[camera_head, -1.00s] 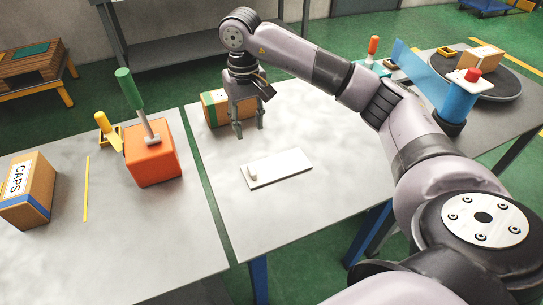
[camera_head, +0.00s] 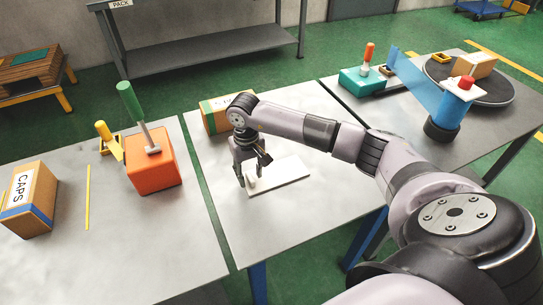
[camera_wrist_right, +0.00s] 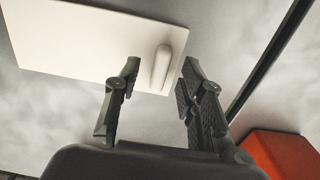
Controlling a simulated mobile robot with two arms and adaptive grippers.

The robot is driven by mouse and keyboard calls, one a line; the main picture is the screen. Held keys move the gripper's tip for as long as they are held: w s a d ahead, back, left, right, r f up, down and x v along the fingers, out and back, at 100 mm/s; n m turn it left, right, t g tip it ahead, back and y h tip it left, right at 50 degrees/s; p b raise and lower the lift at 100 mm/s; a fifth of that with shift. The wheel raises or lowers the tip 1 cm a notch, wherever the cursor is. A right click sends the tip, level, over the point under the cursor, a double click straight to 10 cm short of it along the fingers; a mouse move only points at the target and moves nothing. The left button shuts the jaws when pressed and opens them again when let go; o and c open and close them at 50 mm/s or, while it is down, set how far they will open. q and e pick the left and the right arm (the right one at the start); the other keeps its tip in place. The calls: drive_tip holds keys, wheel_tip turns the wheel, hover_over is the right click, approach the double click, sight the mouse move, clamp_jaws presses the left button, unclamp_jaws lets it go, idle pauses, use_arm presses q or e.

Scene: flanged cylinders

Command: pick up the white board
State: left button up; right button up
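The white board (camera_head: 285,176) lies flat on the middle table, with a small raised white handle (camera_head: 252,183) near its left end. In the right wrist view the board (camera_wrist_right: 75,42) fills the upper left and the handle (camera_wrist_right: 161,68) stands near its edge. My right gripper (camera_head: 249,184) points down at the handle end of the board. In the wrist view its two fingers (camera_wrist_right: 160,76) are apart, with the handle between their tips and a gap showing on each side. Exact height above the board is hard to tell. My left gripper is not in view.
A cardboard box with a green stripe (camera_head: 215,115) stands behind my right arm. On the left table are an orange block (camera_head: 153,170) with a green-handled lever, a yellow part (camera_head: 110,142) and a CAPS box (camera_head: 30,200). The front of the middle table is clear.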

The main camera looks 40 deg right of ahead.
drive_tip(key=shift+f, duration=0.55)
clamp_jaws()
